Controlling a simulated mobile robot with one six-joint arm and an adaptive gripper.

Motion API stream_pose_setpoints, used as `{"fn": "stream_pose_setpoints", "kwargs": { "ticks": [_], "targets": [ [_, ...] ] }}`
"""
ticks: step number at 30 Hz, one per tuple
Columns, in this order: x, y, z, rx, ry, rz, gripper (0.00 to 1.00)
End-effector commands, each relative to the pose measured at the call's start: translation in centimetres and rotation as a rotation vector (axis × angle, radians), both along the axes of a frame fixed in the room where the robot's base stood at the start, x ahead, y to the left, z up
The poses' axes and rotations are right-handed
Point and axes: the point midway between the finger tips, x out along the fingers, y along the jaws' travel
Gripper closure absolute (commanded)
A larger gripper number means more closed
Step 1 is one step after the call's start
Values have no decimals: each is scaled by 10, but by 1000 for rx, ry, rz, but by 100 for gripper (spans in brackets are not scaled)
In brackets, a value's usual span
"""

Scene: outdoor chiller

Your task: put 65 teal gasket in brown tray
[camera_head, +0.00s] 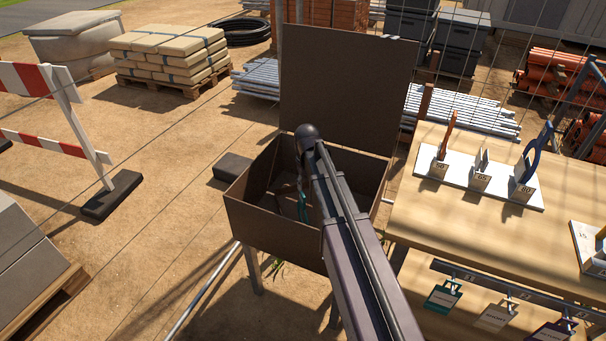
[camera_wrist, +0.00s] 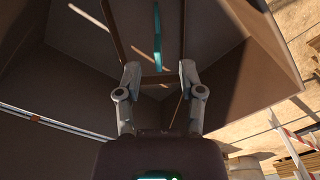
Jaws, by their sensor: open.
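The brown tray (camera_head: 275,237) is a deep open box on legs with its tall lid raised at the back. Its inside walls fill much of the wrist view (camera_wrist: 225,85). The teal gasket (camera_wrist: 157,38) shows there as a thin, nearly edge-on strip inside the tray, beyond my fingertips. A small teal part (camera_head: 303,208) also shows inside the tray in the head view. My gripper (camera_wrist: 160,76) is open over the tray, its fingers apart with the gasket beyond them. In the head view my arm hides most of the gripper. I cannot tell whether the gasket is resting.
A wooden bench (camera_head: 455,225) stands right of the tray. It carries a white rack (camera_head: 470,190) with slots labelled 50, 65 and 80; an orange gasket (camera_head: 446,137) and a blue gasket (camera_head: 530,160) stand in the outer slots. Tags hang from a rail (camera_head: 510,288) at the front.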

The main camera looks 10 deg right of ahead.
Motion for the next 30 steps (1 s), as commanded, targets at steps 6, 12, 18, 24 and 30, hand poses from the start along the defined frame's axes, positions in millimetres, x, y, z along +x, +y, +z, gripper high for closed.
{"fn": "stream_pose_setpoints", "kwargs": {
  "ticks": [6, 12, 18, 24, 30],
  "targets": [
    [-98, -1, 0, 0, 0, -50, 50],
    [-164, -2, 0, 1, 0, -93, 50],
    [-192, -3, 0, 1, 0, -114, 50],
    [-193, -3, 0, 1, 1, -117, 50],
    [-193, -3, 0, 1, 1, -116, 50]
  ]
}}
